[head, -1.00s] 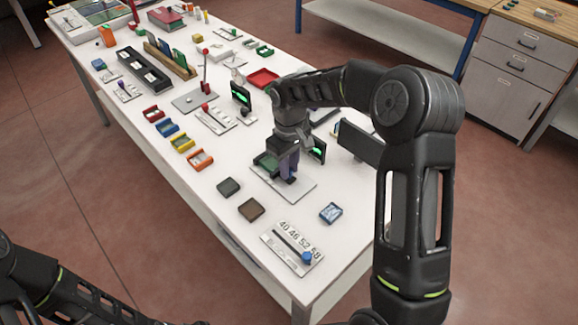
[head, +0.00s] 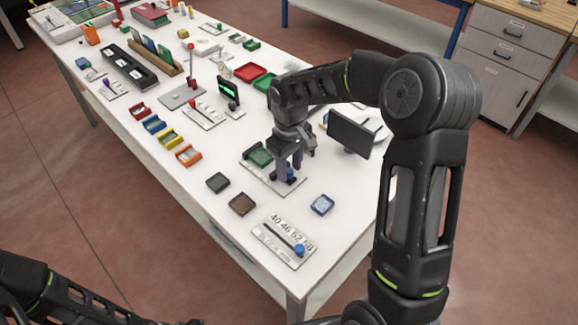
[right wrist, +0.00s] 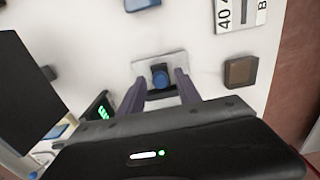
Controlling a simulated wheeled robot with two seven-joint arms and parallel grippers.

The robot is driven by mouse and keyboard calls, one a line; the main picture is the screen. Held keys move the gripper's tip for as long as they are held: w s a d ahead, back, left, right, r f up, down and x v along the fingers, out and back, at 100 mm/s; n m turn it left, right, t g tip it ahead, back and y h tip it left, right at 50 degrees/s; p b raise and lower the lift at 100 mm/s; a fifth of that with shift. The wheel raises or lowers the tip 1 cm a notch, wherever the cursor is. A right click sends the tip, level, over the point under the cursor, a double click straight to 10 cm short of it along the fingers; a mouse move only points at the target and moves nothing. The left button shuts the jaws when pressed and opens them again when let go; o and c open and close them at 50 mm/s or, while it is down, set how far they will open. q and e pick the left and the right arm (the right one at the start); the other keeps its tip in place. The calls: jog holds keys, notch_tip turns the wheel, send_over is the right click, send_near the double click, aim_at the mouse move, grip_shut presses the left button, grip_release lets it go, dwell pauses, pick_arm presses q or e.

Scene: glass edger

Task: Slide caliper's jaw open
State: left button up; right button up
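The caliper appears to be the pale plate (head: 252,166) with a green block (head: 261,157) and a blue knob (head: 291,175), near the table's right side. My right gripper (head: 288,172) points down over the plate's right part. In the right wrist view its two purple fingers (right wrist: 160,80) stand apart, one on each side of the blue knob (right wrist: 160,74), with gaps showing. The gripper hides part of the jaws. A display with green digits (right wrist: 103,112) stands beside it. My left arm shows at the lower left; its gripper is out of view.
A dark panel (head: 350,133) stands close to the right. Coloured trays line the left edge.

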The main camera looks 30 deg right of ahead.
aim_at(290, 171)
jog(key=shift+r, duration=0.1)
notch_tip(290, 171, up, 8)
jog(key=shift+f+b, duration=0.2)
jog(key=shift+b, duration=0.5)
dwell(0.3)
